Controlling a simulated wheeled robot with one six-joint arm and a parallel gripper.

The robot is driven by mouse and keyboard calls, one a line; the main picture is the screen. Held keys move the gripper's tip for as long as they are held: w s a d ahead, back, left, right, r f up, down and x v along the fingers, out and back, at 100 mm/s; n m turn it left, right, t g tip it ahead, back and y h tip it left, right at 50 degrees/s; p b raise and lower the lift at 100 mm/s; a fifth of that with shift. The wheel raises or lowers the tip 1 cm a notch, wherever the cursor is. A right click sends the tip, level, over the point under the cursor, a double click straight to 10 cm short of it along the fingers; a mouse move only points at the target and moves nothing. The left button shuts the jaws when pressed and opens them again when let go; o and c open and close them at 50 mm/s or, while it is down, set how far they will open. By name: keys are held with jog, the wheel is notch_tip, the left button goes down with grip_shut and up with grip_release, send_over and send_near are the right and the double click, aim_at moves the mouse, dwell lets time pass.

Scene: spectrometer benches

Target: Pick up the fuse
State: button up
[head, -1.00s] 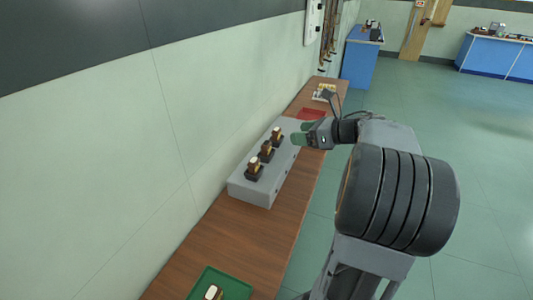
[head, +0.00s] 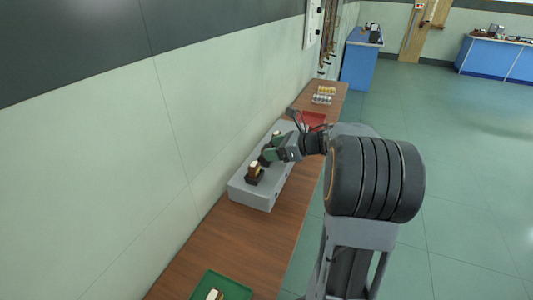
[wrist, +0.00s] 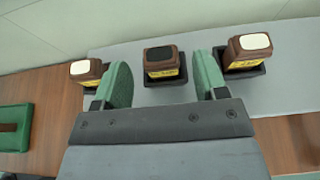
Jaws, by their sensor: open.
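Three brown fuses with yellow labels sit in dark holders on a grey box (head: 248,192). In the wrist view the middle fuse (wrist: 160,60) has a black top, and the left fuse (wrist: 88,69) and right fuse (wrist: 248,49) have white tops. My gripper (wrist: 163,72) is open with green fingers, and the middle fuse shows between and just beyond the fingertips. I cannot tell whether the fingers touch it. In the head view the nearest fuse (head: 255,170) is clear, while my gripper (head: 271,153) hides most of the others.
A green tray (head: 232,287) holding a white-topped piece lies at the near end of the wooden bench (head: 205,250). A red tray (head: 314,118) and small yellow and white items (head: 324,94) lie at the far end. The wall runs along the left.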

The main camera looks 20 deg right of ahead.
aim_at(266, 147)
jog(key=shift+x, duration=1.6)
jog(key=shift+c, duration=0.4)
jog(key=c, duration=0.9)
jog(key=shift+c, duration=0.2)
jog(key=shift+r, duration=0.15)
